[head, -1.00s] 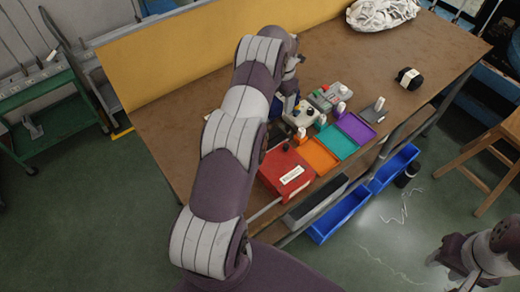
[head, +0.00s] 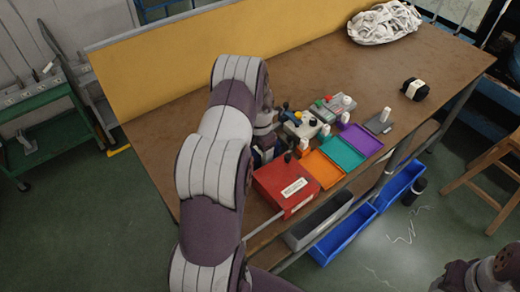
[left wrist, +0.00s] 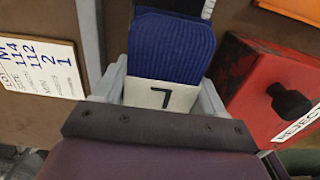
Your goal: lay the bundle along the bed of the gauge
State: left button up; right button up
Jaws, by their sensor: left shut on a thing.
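The bundle (left wrist: 172,45) is blue, ribbed cloth with a white band (left wrist: 160,96) marked with a dark character. My left gripper (left wrist: 162,86) is shut on it, with a grey finger on either side of the band. In the head view, my left gripper (head: 264,138) is low over the table, just behind the red box, partly hidden by my own arm. A dark strip with a pale edge (left wrist: 208,9) shows beyond the bundle; I cannot tell whether it is the gauge's bed. My right gripper (head: 452,276) is at the lower right corner, away from the table.
The red reject box (head: 285,184) with a black knob stands close by, right of the bundle in the wrist view. Orange (head: 324,168), teal (head: 342,152) and purple (head: 360,140) trays line the front edge. A printed card (left wrist: 40,68) lies left. The table's back left is clear.

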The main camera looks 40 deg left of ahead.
pick_arm(q)
jog(key=shift+f, duration=0.1)
jog(key=o, duration=1.1)
notch_tip(320, 180, up, 11)
jog(key=shift+r+b, duration=0.1)
jog(key=shift+b, duration=0.4)
jog(key=s+d+r+m, duration=0.1)
jog(key=s+d+m, duration=0.4)
jog(key=m, duration=0.6)
jog(key=s+d+r+m+t, duration=0.1)
jog(key=s+d+m, duration=0.5)
jog(key=m, duration=0.5)
jog(key=s+d+r+m, duration=0.1)
jog(key=s+d+m, duration=0.4)
jog(key=d+m, duration=0.4)
jog(key=shift+s+d+m, duration=0.15)
jog(key=shift+d+m, duration=0.05)
jog(key=shift+m, duration=0.8)
